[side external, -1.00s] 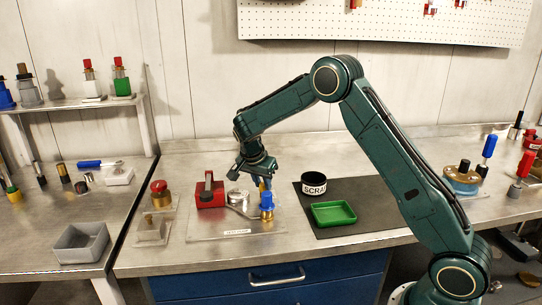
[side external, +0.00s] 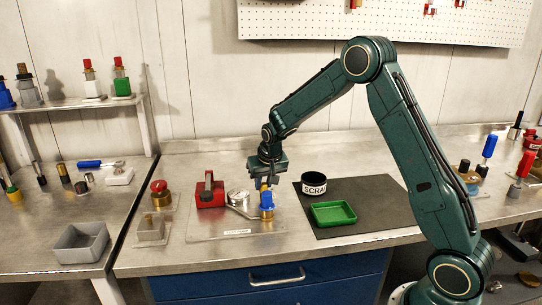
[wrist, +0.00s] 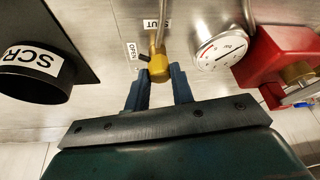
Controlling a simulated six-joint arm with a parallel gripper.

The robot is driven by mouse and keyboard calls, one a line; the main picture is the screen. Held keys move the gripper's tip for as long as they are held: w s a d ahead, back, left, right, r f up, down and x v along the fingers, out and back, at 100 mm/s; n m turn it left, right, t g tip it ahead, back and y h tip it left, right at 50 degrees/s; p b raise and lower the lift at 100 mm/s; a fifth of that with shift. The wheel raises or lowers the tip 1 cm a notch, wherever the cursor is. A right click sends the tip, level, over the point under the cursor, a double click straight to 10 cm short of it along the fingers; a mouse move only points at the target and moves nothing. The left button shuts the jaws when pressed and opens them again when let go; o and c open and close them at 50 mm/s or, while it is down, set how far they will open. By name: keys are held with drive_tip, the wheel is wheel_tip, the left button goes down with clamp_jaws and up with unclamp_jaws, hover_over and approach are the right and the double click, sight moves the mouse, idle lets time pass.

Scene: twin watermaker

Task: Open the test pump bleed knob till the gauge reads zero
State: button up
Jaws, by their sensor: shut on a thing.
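The brass-yellow bleed knob (wrist: 157,68) shows in the wrist view between the two dark blue fingers of my gripper (wrist: 160,78), which is shut on it. A small dark pointer beside the knob lies near the OPEN label (wrist: 132,51); the SHUT label (wrist: 158,23) is partly covered by a thin rod. The round white gauge (wrist: 222,48) is right of the knob; its reading is too small to tell. In the side view my gripper (side external: 266,186) points down at the blue and brass fitting (side external: 267,200) on the pump plate, near the gauge (side external: 238,197).
The red pump body (side external: 210,192) stands left of the gauge. A black SCRAP cup (side external: 314,187) and green tray (side external: 334,213) sit on a dark mat to the right. A brass piece with a red knob (side external: 159,193) stands further left.

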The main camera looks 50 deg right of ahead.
drive_tip(key=n+y, duration=0.1)
drive_tip(key=n, duration=0.1)
drive_tip(key=n+y, duration=0.1)
drive_tip(key=n, duration=0.2)
drive_tip(key=shift+d+n+t, duration=0.2)
drive_tip(key=shift+n+t, duration=0.1)
idle(0.4)
drive_tip(key=o, duration=1)
drive_tip(key=shift+s+r, duration=0.1)
drive_tip(key=shift+r, duration=0.05)
drive_tip(key=v, duration=1.3)
drive_tip(key=shift+d+r, duration=0.1)
drive_tip(key=shift+r, duration=0.15)
